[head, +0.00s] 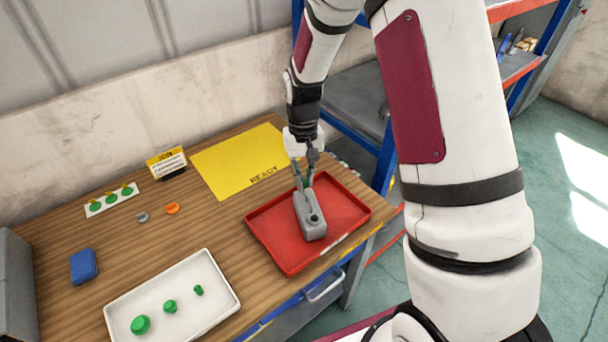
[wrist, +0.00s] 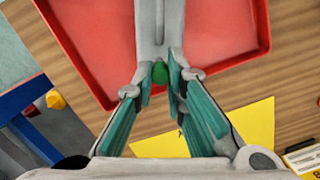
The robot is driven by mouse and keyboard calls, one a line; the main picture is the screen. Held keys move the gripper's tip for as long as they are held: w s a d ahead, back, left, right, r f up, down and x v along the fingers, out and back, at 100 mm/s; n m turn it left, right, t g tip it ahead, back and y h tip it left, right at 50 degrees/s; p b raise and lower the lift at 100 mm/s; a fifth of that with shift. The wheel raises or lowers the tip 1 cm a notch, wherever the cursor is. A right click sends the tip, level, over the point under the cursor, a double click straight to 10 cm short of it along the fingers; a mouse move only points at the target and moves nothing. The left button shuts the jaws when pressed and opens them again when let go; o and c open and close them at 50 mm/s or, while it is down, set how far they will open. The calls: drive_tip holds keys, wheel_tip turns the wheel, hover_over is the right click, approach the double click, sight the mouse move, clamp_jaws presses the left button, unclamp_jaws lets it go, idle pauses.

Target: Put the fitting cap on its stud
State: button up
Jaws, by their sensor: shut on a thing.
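My gripper (head: 303,183) points down at the far end of a grey hoist part (head: 311,222), which lies in a red tray (head: 265,241). In the wrist view, my fingertips (wrist: 160,78) are closed around a small green cap (wrist: 159,72) at the end of the grey part (wrist: 158,25). The stud there is hidden, and I cannot tell whether the cap is seated or just above. The near end of the grey part shows a dark round hole. Three green caps of different sizes, large (head: 140,325), middle (head: 170,307) and small (head: 198,290), sit in a white tray (head: 222,269).
A yellow READY mat (head: 230,160) lies behind the red tray. A yellow sign (head: 166,162), a white card with green discs (head: 112,201), an orange ring (head: 172,208), a grey nut (head: 142,217) and a blue block (head: 83,266) are on the left. Bare wood lies between.

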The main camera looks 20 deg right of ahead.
drive_tip(key=shift+f, duration=0.9)
idle(1.0)
drive_tip(key=shift+f+b, duration=0.3)
drive_tip(key=shift+f, duration=0.05)
drive_tip(key=o, duration=0.7)
drive_tip(key=shift+o, duration=0.2)
